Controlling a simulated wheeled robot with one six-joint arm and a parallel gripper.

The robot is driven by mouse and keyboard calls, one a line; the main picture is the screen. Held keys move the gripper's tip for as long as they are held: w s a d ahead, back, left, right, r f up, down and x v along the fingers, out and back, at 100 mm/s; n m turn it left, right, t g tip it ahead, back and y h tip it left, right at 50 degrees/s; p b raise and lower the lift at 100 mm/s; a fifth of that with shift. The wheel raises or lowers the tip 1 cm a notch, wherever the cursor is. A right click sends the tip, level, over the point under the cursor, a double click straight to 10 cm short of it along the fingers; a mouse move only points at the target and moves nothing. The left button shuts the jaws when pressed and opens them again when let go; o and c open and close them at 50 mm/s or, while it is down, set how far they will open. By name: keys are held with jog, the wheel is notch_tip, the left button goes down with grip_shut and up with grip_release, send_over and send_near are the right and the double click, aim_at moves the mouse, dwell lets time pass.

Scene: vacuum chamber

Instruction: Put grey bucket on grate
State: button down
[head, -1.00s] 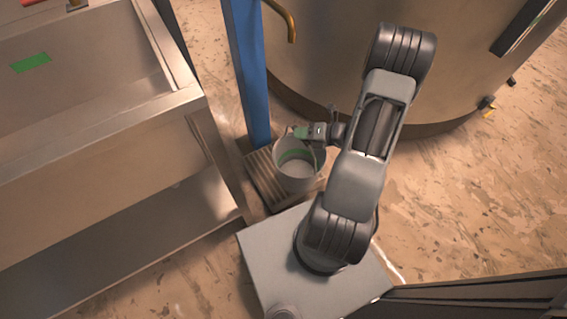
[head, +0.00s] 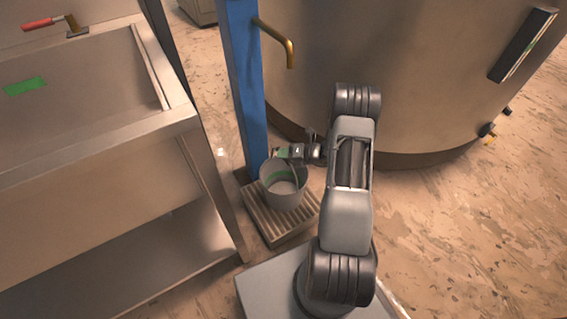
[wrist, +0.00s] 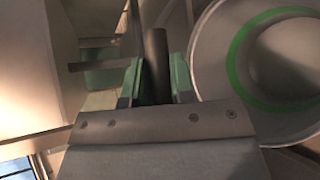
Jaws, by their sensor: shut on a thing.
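The grey bucket (head: 287,188) has a green band inside and stands out over the slatted grate (head: 268,226) in the head view. I cannot tell whether its base touches the slats. My gripper (head: 284,153) is at the bucket's far rim, with its green fingers shut on a part of the bucket. In the wrist view the green fingers (wrist: 157,84) close around a dark upright bar, and the bucket's open mouth (wrist: 265,60) with its green ring is at the right. The bucket looks about upright. Its underside is hidden.
A blue post (head: 243,85) rises right behind the grate. A steel sink table (head: 190,120) stands at the left, and a large metal tank (head: 400,80) at the back right with a brass pipe (head: 283,45). Open floor (head: 470,220) lies at the right.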

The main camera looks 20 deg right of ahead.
jog(key=shift+w+f, duration=0.35)
jog(key=shift+f, duration=0.1)
jog(key=shift+w+f+b, duration=0.15)
jog(key=shift+f+b, duration=0.5)
jog(key=shift+f, duration=0.2)
jog(key=shift+w+f+b, duration=0.1)
jog(key=shift+f+b, duration=0.5)
jog(key=shift+f, duration=0.35)
jog(key=c, duration=1)
grip_release()
